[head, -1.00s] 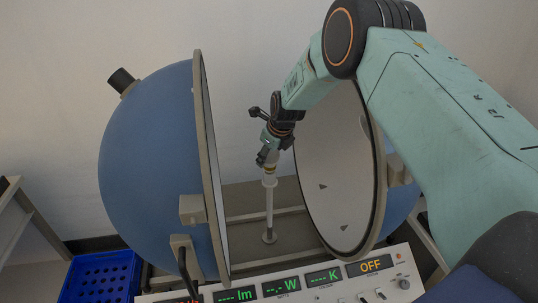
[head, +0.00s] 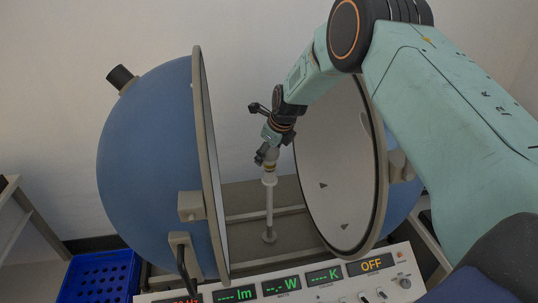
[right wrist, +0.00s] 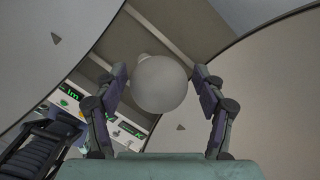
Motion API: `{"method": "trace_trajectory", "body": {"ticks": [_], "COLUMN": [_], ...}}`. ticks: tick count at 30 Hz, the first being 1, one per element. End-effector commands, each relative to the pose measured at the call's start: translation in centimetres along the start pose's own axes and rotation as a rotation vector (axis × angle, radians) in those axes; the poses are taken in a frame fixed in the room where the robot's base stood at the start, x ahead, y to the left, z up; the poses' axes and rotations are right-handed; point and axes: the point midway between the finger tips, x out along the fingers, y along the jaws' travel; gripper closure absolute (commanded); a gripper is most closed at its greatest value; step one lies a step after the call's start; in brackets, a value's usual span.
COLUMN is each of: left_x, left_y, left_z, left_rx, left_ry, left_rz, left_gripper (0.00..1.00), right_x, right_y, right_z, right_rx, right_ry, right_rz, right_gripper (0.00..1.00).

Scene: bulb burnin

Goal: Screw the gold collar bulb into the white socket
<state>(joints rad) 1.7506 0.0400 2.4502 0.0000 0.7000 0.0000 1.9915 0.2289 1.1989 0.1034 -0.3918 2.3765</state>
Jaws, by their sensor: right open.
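The bulb (head: 271,156), a pale globe with a gold collar (head: 269,167), stands upright on top of the white socket (head: 269,181). The socket tops a thin post between the two halves of the open sphere. My right gripper (head: 268,150) is just above and around the bulb, its fingers spread. In the right wrist view the bulb (right wrist: 160,84) lies between the two fingertips, with a gap on each side. The collar meets the socket; how deep the thread sits cannot be told. My left gripper is not in view.
The blue sphere half (head: 150,165) stands left of the post and the pale-lined half (head: 335,185) right, leaving a gap. The meter panel (head: 310,285) in front reads OFF. A blue crate (head: 95,278) stands at lower left.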

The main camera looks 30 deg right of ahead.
Motion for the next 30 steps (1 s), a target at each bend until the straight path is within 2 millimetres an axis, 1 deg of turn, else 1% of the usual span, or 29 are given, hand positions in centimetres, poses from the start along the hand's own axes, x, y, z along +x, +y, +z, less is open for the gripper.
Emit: {"method": "trace_trajectory", "body": {"ticks": [1, 12, 21, 30], "left_x": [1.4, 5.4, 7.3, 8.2], "left_y": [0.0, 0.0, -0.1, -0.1], "left_z": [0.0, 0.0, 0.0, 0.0], "left_rx": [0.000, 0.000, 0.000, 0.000], "left_ry": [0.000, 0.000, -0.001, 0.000], "left_rz": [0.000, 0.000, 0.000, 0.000], "left_gripper": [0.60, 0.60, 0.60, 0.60], "right_x": [0.8, 0.8, 0.6, 0.5], "right_y": [0.1, 0.1, 0.2, 0.3], "right_z": [-0.4, -0.4, -0.3, -0.3], "right_rx": [-0.025, -0.292, -0.574, -0.884], "right_ry": [-0.006, -0.045, -0.087, -0.130], "right_rz": [0.012, 0.123, 0.238, 0.367], "right_gripper": [0.30, 0.30, 0.30, 0.30]}}
